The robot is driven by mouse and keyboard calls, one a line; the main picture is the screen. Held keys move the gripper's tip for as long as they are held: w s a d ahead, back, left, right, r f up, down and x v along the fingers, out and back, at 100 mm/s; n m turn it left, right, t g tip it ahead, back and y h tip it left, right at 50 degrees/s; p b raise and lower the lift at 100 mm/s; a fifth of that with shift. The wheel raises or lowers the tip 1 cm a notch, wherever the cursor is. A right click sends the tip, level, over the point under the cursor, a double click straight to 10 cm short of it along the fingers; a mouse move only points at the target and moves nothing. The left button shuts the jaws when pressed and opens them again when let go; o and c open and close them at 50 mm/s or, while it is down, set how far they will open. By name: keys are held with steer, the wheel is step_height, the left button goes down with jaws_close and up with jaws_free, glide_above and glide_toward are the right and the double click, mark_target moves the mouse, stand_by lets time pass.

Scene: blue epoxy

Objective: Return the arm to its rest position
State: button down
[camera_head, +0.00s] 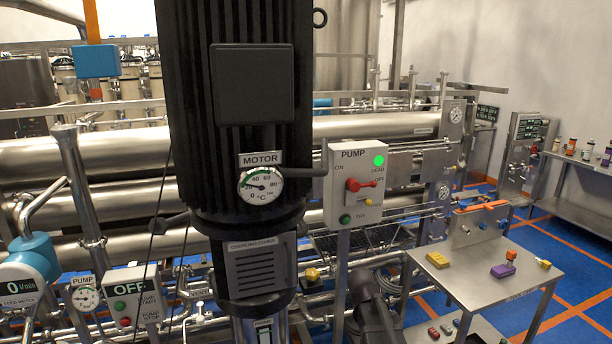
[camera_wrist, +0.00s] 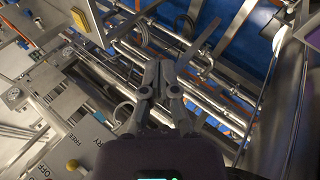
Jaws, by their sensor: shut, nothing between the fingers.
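My gripper (camera_wrist: 160,75) shows in the wrist view with its two grey fingers drawn together at the tips. Nothing is held between them. Beyond the fingertips are steel pipes and blue floor, with a gap between them and the gripper. The pump box (camera_wrist: 60,150) lies at the lower left of the wrist view, beside the gripper. In the head view the same pump box (camera_head: 354,186) has a red lever, a lit green lamp and a green button. I cannot make out the gripper's fingers clearly in the head view.
A tall black motor (camera_head: 235,100) with a temperature dial stands in front. Steel tanks (camera_head: 100,155) and pipes run behind it. A steel table (camera_head: 480,285) at the right carries several small coloured parts. Blue floor (camera_head: 575,250) with orange lines is open further right.

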steer(key=s+a+f+m+g+y, duration=0.2)
steer(key=s+m, duration=0.1)
steer(key=s, duration=0.7)
steer(key=s+a+f+m+g+y, duration=0.2)
steer(key=s+a+m+g+y, duration=0.1)
steer(key=s, duration=0.7)
